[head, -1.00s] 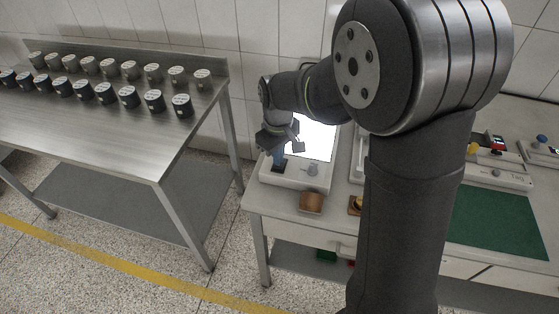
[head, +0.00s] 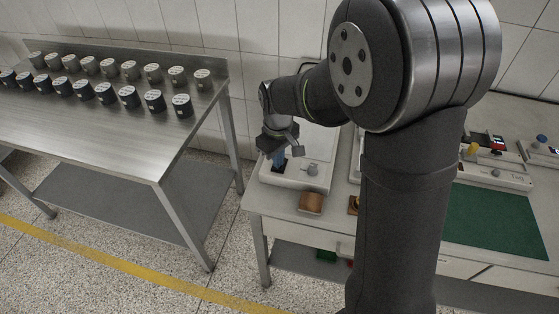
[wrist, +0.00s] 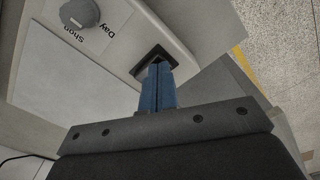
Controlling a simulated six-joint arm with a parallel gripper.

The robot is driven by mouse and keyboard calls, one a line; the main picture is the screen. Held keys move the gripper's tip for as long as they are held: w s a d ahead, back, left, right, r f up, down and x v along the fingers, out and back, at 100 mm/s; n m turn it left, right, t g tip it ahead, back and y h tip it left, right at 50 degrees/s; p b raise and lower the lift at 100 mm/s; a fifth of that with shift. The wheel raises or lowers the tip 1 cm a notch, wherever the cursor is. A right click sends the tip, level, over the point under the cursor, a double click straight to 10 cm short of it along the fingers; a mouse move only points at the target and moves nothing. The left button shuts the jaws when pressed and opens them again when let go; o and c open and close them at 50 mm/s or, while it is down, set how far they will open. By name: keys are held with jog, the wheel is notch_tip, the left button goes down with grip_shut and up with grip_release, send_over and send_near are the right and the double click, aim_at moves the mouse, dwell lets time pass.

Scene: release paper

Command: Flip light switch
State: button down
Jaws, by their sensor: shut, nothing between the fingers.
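The light switch (wrist: 151,54) is a small black rocker in a dark recess near the edge of a pale box (wrist: 180,25). In the head view the box (head: 293,178) stands at the left end of the right-hand workbench, with its flat panel (head: 319,142) unlit. My gripper (wrist: 158,66) has its blue fingers shut together with nothing between them. Their tips are at the switch recess and partly hide the rocker; I cannot tell whether they touch it. In the head view my gripper (head: 279,162) points down over the box's left front corner.
A grey knob (wrist: 80,13) beside printed "Shop" and "Day" labels sits on the box. A brown block (head: 310,203) lies in front of it. A green mat (head: 500,220) is further right. A steel table (head: 110,140) with several dark cylinders stands left, across a floor gap.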

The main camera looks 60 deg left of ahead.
jog(key=shift+r, duration=3.45)
notch_tip(320, 180, down, 7)
jog(key=shift+r, duration=4.3)
jog(key=w+d+f+m, duration=0.1)
jog(key=w+d+m, duration=0.2)
jog(key=w, duration=0.5)
jog(key=w+d+f+m, duration=0.1)
jog(key=w+d, duration=0.3)
jog(key=w, duration=0.5)
jog(key=shift+f+m, duration=0.4)
jog(key=shift+m, duration=0.5)
